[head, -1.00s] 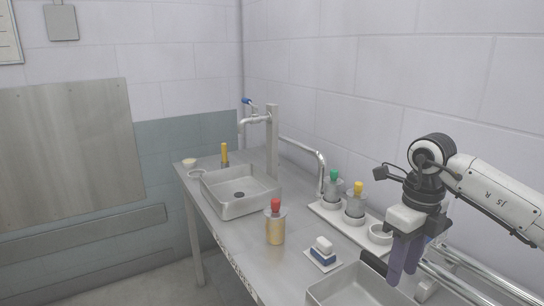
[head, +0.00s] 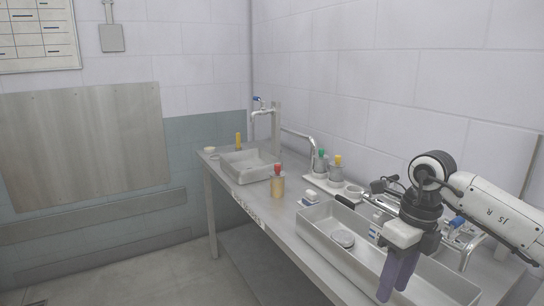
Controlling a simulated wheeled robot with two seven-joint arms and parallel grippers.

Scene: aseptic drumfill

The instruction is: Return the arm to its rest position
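My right gripper (head: 397,277) hangs at the right side of the head view, its two purple fingers pointing down in front of the long steel trough. The fingers look close together, with a narrow gap at best, and no object shows between them. From this angle I cannot tell whether they touch. My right arm comes in from the right edge and hides part of the trough. My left gripper and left arm are out of view.
A steel table carries a sink (head: 248,166), a red-topped amber bottle (head: 278,186), green-topped (head: 321,166) and yellow-topped (head: 337,171) containers, and a long trough (head: 326,236) with a round disc (head: 343,238) inside. Open floor (head: 150,275) lies left of the table.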

